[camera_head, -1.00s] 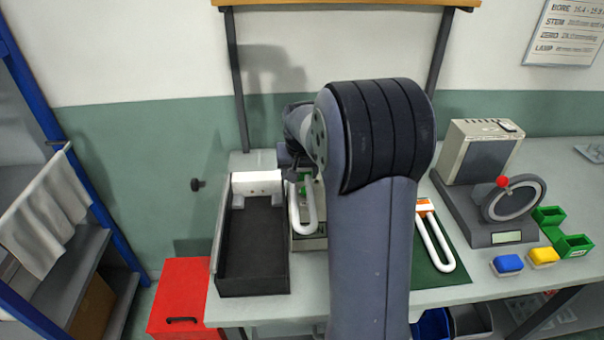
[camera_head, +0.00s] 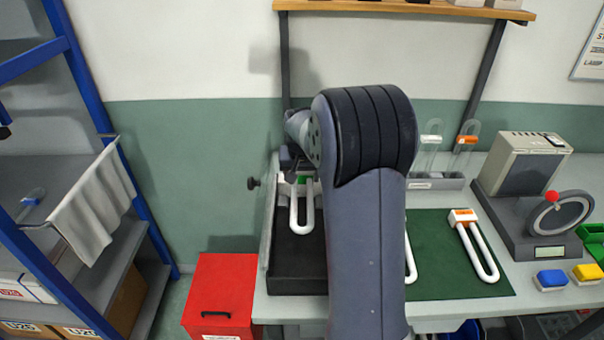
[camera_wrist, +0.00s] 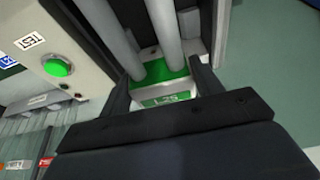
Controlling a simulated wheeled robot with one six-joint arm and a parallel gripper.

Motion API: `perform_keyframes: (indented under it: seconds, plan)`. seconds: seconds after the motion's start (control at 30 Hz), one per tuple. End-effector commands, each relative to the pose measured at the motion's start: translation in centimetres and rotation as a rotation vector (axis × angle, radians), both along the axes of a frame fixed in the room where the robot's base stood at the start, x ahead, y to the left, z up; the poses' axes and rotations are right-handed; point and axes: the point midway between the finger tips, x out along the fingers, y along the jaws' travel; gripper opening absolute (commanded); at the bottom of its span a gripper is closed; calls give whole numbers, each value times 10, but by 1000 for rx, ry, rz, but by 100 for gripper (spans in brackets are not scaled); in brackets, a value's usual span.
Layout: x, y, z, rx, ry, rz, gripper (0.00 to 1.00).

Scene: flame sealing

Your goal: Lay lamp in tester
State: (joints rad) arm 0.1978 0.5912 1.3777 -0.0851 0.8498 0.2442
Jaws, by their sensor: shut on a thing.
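The lamp is a white U-shaped tube (camera_head: 308,216) with a green base (camera_wrist: 164,84). My gripper (camera_head: 301,170) is shut on its base; in the wrist view both fingers (camera_wrist: 162,88) flank the base. The tester is a black open tray (camera_head: 295,288) with a pale end block, partly hidden by my arm. In the head view the lamp overlaps the tray, tube toward the front. I cannot tell whether it touches the floor. The wrist view shows a panel with a TEST label and a lit green button (camera_wrist: 57,68) beside the lamp.
A green mat (camera_head: 440,278) right of my arm bears an orange-based lamp (camera_head: 478,250) and another, partly hidden tube. A rack (camera_head: 437,182) with clear lamps stands behind. A grey instrument (camera_head: 522,172) is at right. A red cabinet (camera_head: 222,293) stands left of the bench.

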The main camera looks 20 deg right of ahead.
Motion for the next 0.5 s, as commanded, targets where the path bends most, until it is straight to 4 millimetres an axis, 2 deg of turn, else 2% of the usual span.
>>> perform_keyframes:
  seconds: [0.5]
  plan:
    - [0,0,-39,0,0,0,35]
